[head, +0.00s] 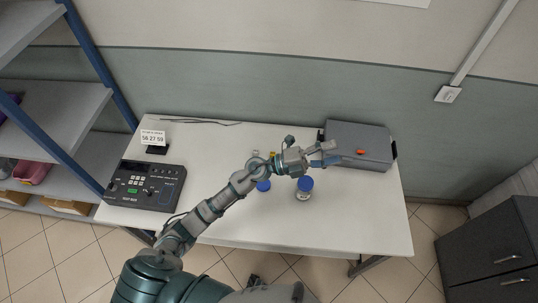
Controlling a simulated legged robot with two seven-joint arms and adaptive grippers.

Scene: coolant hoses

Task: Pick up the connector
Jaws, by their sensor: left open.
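I cannot make out with certainty which item is the connector. A small yellow piece (273,154) lies behind my left wrist, mostly hidden by it. Thin dark hoses or cables (200,122) lie along the back left of the table. My left gripper (328,154) is open at the left side of a grey case (370,138) with an orange-red part on it. Whether the fingers touch the case is unclear, and nothing is visibly held between them. My right gripper is not in view.
On the white table (345,225) a jar with a blue lid (305,186) stands just below my gripper. Another blue lid (263,186) shows beside my forearm. A black control box (146,186) and a small display (153,138) are at left. The front right is clear.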

